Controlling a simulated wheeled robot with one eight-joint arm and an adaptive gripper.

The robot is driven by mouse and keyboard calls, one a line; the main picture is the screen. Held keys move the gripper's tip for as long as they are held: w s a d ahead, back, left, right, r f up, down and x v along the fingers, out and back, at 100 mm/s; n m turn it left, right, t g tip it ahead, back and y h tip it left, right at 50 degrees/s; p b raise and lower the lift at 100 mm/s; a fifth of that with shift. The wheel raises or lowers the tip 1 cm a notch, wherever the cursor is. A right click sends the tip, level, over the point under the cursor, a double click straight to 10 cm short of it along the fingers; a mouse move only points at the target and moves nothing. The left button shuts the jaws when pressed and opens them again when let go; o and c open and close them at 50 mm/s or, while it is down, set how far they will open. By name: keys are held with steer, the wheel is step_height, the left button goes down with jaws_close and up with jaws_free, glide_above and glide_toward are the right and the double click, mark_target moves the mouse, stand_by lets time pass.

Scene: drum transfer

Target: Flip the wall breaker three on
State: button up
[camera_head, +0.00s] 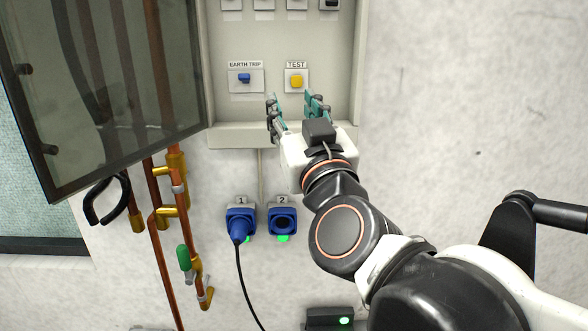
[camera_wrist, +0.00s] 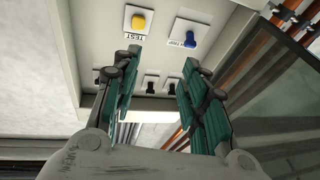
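The wall panel (camera_head: 333,60) has a row of breaker switches along its upper part, cut off at the top edge of the head view. Their number labels do not show, so I cannot tell which is three. In the wrist view, small dark switches (camera_wrist: 150,84) show between and beside my fingers, beyond the buttons. My gripper (camera_head: 291,99) is in front of the lower panel, below the yellow TEST button (camera_head: 296,81) and the blue EARTH TRIP switch (camera_head: 244,78). In the wrist view my gripper (camera_wrist: 160,57) is open, with teal finger pads apart and nothing between them.
A dark glazed door (camera_head: 105,90) stands open at the panel's left. Copper pipes (camera_head: 160,245) run below it. Blue socket 1 (camera_head: 240,220) holds a plug with a black cable; blue socket 2 (camera_head: 283,221) is empty. Bare wall (camera_head: 470,90) lies to the right.

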step_height(320, 180, down, 7)
steer(key=n+g+y+b, duration=0.1)
steer(key=b, duration=0.2)
steer(key=shift+r+g, duration=0.15)
steer(key=shift+g, duration=0.15)
steer(key=s+d+f+g+b, duration=0.15)
steer(key=f+b, duration=0.35)
steer(key=f, duration=0.6)
steer(key=s+d+f+g+h+b, duration=0.1)
steer(key=d+f+g+b, duration=0.2)
steer(key=f+b, duration=0.55)
steer(key=s+d+f+g+b, duration=0.1)
steer(key=d+f+g+b, duration=0.15)
steer(key=f, duration=1.15)
steer(key=s+d+f+m+g+h+b, duration=0.1)
steer(key=s+d+f+b, duration=0.2)
steer(key=f, duration=0.4)
steer(key=s+d+f+m+g+h+b, duration=0.1)
steer(key=s+d+f+g+h+b, duration=0.1)
steer(key=f, duration=0.5)
steer(key=s+d+f+m+g+h+b, duration=0.1)
steer(key=s+d+f+m+g+b, duration=0.1)
steer(key=s+d+f+b, duration=0.3)
step_height(320, 180, down, 3)
steer(key=shift+d+f+b, duration=0.1)
steer(key=shift+d+b, duration=0.2)
